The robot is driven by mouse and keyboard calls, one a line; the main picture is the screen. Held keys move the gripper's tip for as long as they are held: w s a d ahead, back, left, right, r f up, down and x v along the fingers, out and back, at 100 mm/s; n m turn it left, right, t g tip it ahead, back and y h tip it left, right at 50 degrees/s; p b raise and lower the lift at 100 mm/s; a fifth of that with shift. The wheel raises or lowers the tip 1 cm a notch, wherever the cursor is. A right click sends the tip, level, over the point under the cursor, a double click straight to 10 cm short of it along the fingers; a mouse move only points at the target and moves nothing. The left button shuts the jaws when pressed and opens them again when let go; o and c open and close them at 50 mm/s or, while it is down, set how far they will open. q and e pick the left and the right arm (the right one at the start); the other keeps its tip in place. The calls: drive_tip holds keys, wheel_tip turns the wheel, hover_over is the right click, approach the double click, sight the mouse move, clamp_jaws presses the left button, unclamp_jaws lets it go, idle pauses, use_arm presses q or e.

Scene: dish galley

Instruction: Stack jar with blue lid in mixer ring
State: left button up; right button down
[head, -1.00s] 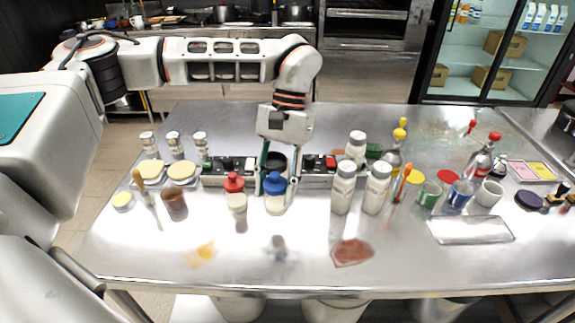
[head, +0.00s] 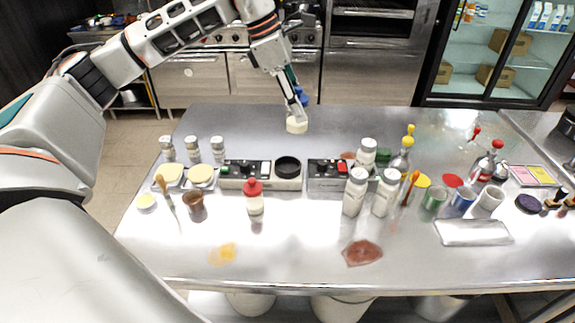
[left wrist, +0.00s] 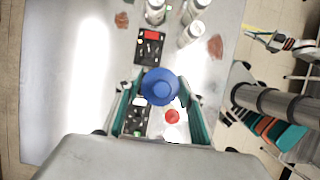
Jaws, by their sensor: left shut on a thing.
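The jar with blue lid (head: 296,127) hangs in the air in my left gripper (head: 298,96), above the far part of the table. Its white body points down and the gripper fingers close around the blue lid. In the left wrist view the blue lid (left wrist: 160,86) sits between the teal fingers. The mixer ring (head: 288,165) is a black round ring on a grey unit between two control panels. It looks empty and lies below the jar in the head view. The held jar hides the ring in the left wrist view.
A red-lidded jar (head: 254,200) stands in front of the mixer. White shakers (head: 355,192) stand to its right, with bottles and cups beyond. Bread pieces (head: 202,176) and small jars (head: 192,148) are at left. The front middle of the table is mostly clear.

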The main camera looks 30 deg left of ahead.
use_arm(q)
drive_tip(key=w+a+r+n+t+y+p, duration=0.1)
drive_tip(key=w+a+r+n+y, duration=0.1)
drive_tip(key=a+r+n, duration=0.3)
drive_tip(key=shift+n, duration=0.5)
drive_tip(key=f, duration=1.3)
drive_tip(key=d+f, duration=0.1)
drive_tip(key=f, duration=0.6)
drive_tip(key=shift+f+p, duration=0.25)
drive_tip(key=shift+p, duration=0.15)
drive_tip(key=shift+f, duration=0.3)
drive_tip(key=o, duration=1.3)
